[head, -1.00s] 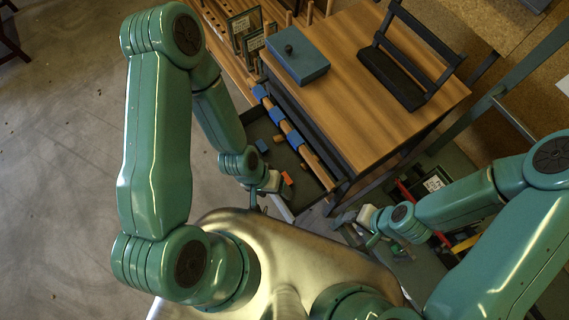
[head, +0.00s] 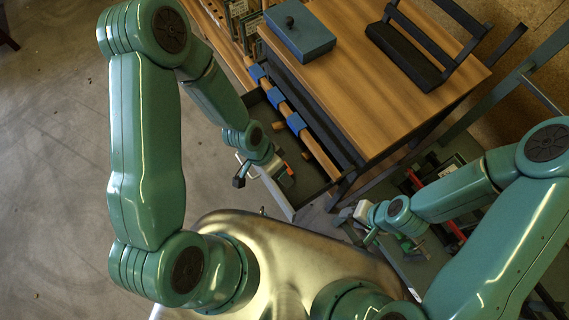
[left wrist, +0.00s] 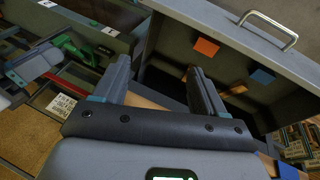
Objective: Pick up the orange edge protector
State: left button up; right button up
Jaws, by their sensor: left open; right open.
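The orange edge protector (left wrist: 207,47) is a small flat orange piece lying in the open grey drawer, just inside its front wall. In the head view it shows as a small orange patch (head: 290,169), partly hidden by my left gripper. My left gripper (head: 262,178) is open and empty above the drawer's front edge. In the left wrist view its spread fingers (left wrist: 160,66) point towards the drawer, with the protector ahead and right of the right fingertip, apart from it. My right gripper (head: 354,226) is open and empty, right of the drawer.
A blue piece (left wrist: 263,76) lies in the same drawer (head: 308,187). The drawer has a metal handle (left wrist: 268,28). The wooden workbench (head: 365,85) carries a blue box (head: 300,38) and a dark stand (head: 408,58). Another open drawer with green and red items (left wrist: 75,47) lies to the right.

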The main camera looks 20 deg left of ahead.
pick_arm(q)
jog(key=w+a+f+m+y+b, duration=0.2)
jog(key=w+f+m+b, duration=0.4)
jog(key=f+m+b, duration=0.45)
jog(key=w+a+f+m+y+b, duration=0.25)
jog(key=w+f+m+b, duration=0.45)
jog(key=b, duration=0.7)
jog(key=s+d+m, duration=0.1)
jog(key=s+d+m+b, duration=0.1)
jog(key=s, duration=0.1)
jog(key=shift+d+f, duration=0.15)
jog(key=shift+d, duration=0.15)
jog(key=shift+s+d+f, duration=0.1)
jog(key=shift+f, duration=0.2)
notch_tip(320, 180, down, 7)
jog(key=b, duration=0.3)
jog(key=shift+d+b, duration=0.15)
jog(key=shift+b, duration=0.25)
jog(key=shift+r, duration=0.1)
jog(key=c, duration=1)
